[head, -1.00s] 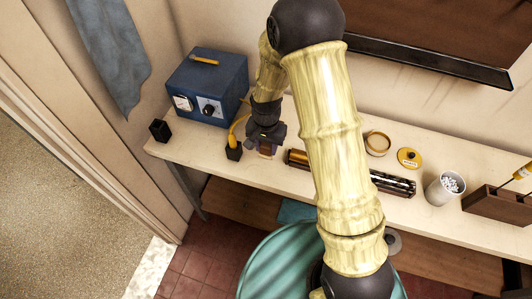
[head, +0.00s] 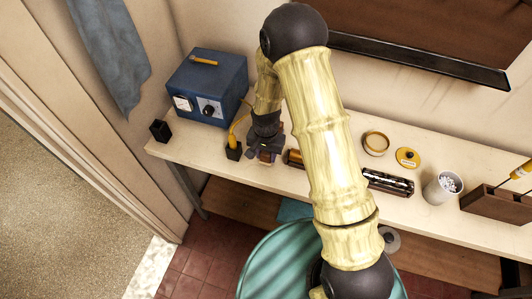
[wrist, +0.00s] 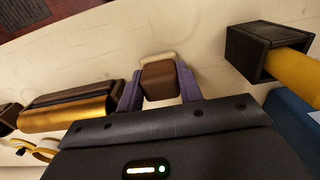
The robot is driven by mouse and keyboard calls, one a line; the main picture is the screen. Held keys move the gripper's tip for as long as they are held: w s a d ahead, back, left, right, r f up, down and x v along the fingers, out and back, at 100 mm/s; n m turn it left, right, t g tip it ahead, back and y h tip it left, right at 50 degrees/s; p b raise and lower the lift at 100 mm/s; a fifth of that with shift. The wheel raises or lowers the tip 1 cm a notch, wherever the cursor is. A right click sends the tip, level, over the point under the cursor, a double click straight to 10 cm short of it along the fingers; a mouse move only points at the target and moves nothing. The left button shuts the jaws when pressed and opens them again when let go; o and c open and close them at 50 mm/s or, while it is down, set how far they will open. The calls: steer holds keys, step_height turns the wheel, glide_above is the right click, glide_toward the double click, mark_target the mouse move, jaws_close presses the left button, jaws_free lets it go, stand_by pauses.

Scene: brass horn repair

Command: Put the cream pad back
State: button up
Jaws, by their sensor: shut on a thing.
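My gripper (wrist: 159,86) is shut on a brown block (wrist: 159,80) with a cream pad (wrist: 158,56) along its far edge. The purple fingers lie on either side of the block. In the head view, my gripper (head: 267,152) is low over the bench, right of a black holder with a yellow-handled tool. The held piece is small and mostly covered there. I cannot tell whether the pad touches the bench.
The black holder (wrist: 250,52) and a brass cylinder (wrist: 68,115) flank my gripper on the bench (head: 425,205). A blue box (head: 207,90) stands behind left. A brass ring (head: 376,143), yellow disc (head: 407,157) and white cup (head: 443,187) are to the right. A teal round seat (head: 270,265) is in front.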

mark_target(266, 153)
steer(key=shift+f, duration=0.1)
steer(key=o, duration=1)
steer(key=shift+c, duration=0.2)
step_height(266, 153, up, 12)
steer(key=b, duration=0.2)
